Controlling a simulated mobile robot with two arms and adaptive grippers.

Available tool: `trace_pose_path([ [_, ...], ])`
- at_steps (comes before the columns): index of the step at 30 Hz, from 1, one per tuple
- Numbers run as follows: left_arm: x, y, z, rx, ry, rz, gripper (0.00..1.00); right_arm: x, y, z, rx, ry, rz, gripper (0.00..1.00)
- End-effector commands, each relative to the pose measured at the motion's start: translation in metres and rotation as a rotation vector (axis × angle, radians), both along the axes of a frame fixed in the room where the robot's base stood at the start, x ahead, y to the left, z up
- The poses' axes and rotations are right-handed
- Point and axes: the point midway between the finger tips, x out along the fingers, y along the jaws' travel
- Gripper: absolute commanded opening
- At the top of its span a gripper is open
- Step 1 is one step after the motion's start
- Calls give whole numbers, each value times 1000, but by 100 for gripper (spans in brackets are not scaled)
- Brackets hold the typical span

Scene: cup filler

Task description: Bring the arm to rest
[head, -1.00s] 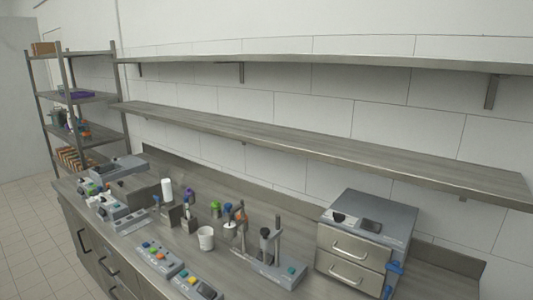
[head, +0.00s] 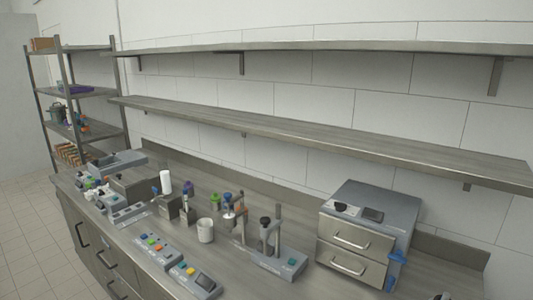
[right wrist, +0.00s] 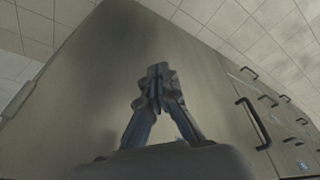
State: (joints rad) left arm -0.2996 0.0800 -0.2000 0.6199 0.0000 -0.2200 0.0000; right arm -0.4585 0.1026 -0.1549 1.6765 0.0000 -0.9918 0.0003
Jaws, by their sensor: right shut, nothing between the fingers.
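My right gripper (right wrist: 160,92) shows in the right wrist view. Its two fingers meet at the tips, and nothing is held between them. It is in front of a flat grey cabinet panel (right wrist: 110,60), with drawer fronts and dark handles (right wrist: 253,122) to the right. I cannot tell whether it touches the panel. Neither gripper shows in the head view.
The counter (head: 232,262) holds a white cup (head: 205,230), a stand device (head: 275,260), button panels (head: 155,247) and a grey two-drawer unit (head: 352,250). Two long wall shelves (head: 300,135) are empty. A storage rack (head: 72,95) stands at the far left.

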Motion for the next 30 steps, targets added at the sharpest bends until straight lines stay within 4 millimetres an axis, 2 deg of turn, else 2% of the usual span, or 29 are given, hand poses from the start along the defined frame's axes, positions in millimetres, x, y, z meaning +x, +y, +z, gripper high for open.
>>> trace_pose_path([
  [1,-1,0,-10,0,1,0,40,-11,-2,-36,-3,19,2,0],
  [6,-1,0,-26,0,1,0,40,-50,-8,-122,-7,54,10,0],
  [9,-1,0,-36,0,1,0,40,-80,-12,-165,-10,74,14,0],
  [13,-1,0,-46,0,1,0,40,-121,-20,-210,-14,98,20,0],
  [18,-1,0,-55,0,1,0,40,-162,-28,-242,-17,118,26,0],
  [21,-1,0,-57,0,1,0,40,-175,-31,-249,-18,121,28,0],
  [30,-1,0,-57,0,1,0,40,-181,-32,-250,-19,123,29,0],
])
